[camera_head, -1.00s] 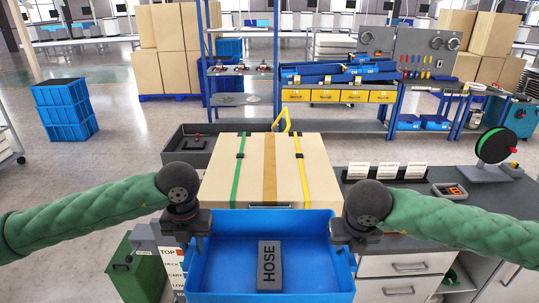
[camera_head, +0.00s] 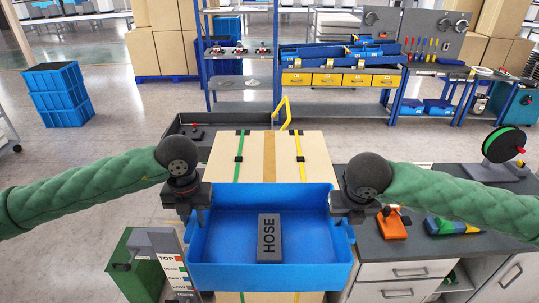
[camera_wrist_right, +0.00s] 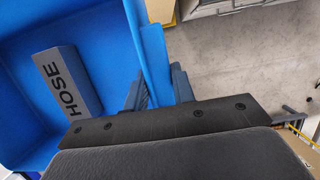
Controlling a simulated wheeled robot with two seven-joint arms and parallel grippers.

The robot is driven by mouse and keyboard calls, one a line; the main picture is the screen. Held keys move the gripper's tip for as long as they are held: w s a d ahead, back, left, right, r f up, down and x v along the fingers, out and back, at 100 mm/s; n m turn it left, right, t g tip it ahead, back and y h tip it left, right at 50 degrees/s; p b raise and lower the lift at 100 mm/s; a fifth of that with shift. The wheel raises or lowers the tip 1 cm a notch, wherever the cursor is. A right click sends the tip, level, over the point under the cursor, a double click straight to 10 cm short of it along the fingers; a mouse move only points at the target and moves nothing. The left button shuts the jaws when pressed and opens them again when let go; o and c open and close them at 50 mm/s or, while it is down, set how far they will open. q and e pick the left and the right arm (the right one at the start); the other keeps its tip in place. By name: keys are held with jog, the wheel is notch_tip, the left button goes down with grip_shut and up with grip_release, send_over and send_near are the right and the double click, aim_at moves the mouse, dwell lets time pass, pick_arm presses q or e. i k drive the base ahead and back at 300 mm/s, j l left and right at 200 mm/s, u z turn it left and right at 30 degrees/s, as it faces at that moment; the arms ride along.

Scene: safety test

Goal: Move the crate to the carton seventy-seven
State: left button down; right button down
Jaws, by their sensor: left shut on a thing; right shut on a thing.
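The blue crate (camera_head: 270,278) is held level between my two grippers, with a grey block marked HOSE (camera_head: 268,237) inside. My left gripper (camera_head: 200,214) is shut on its left wall and my right gripper (camera_head: 341,212) on its right wall. The right wrist view shows the fingers (camera_wrist_right: 160,88) on either side of the crate wall (camera_wrist_right: 155,50). A tan carton (camera_head: 311,157) with green and yellow straps shows behind and below the crate, which hides its middle. I cannot see a number on it or tell whether the crate touches it.
A grey counter (camera_head: 480,197) stands at right with an orange tool (camera_head: 392,226), a blue-green tool (camera_head: 450,226) and a reel (camera_head: 502,145). A dark tray (camera_head: 192,140) lies behind the carton. A green box (camera_head: 135,268) stands at lower left. Open floor (camera_head: 75,160) lies left.

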aim_at(270, 179)
jog(key=i, duration=1.15)
